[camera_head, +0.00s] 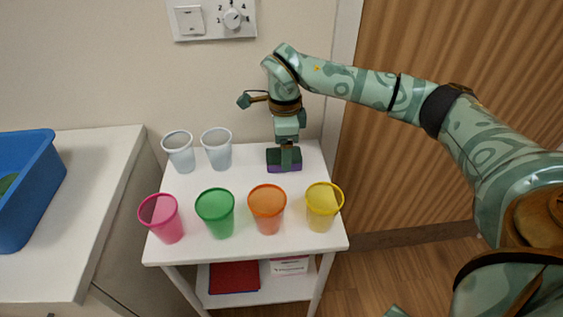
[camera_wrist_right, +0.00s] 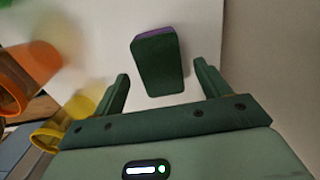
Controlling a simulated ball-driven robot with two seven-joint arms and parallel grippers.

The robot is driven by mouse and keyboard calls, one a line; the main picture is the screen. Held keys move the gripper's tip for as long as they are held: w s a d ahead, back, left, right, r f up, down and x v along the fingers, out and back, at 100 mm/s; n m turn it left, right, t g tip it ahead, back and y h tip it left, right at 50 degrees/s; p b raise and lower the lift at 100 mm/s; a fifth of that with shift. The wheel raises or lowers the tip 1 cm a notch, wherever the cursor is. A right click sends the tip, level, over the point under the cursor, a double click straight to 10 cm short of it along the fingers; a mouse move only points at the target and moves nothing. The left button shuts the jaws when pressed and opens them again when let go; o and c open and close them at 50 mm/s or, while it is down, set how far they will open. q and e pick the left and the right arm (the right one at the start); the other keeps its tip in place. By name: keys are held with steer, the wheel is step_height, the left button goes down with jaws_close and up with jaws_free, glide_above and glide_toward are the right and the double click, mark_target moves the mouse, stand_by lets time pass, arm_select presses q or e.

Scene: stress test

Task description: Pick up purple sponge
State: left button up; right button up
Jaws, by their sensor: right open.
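The purple sponge (camera_head: 291,168) lies near the back right of the white table, with a dark green top layer and a purple lower side. In the right wrist view the sponge (camera_wrist_right: 160,65) shows mostly its dark green face, with purple along its far edge. My right gripper (camera_head: 287,152) points down over the sponge and hides part of it in the head view. In the right wrist view my right gripper (camera_wrist_right: 161,72) is open, with one finger on each side of the sponge and a gap on both sides. My left gripper is not in view.
Two clear cups (camera_head: 217,150) stand at the table's back left. Pink (camera_head: 162,220), green (camera_head: 216,214), orange (camera_head: 268,210) and yellow cups (camera_head: 322,208) line the front of the white table (camera_head: 245,182). A blue bin (camera_head: 30,190) sits on the left counter. The wall is close behind.

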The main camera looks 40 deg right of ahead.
step_height(320, 180, down, 3)
steer(key=shift+r+b, duration=0.15)
steer(key=shift+b, duration=0.15)
steer(key=shift+w+f, duration=0.1)
steer(key=shift+f, duration=0.15)
steer(key=shift+r, duration=0.25)
steer(key=c, duration=0.8)
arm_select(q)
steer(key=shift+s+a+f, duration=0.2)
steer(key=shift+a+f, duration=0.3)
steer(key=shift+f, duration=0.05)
arm_select(e)
steer(key=shift+c, duration=1.1)
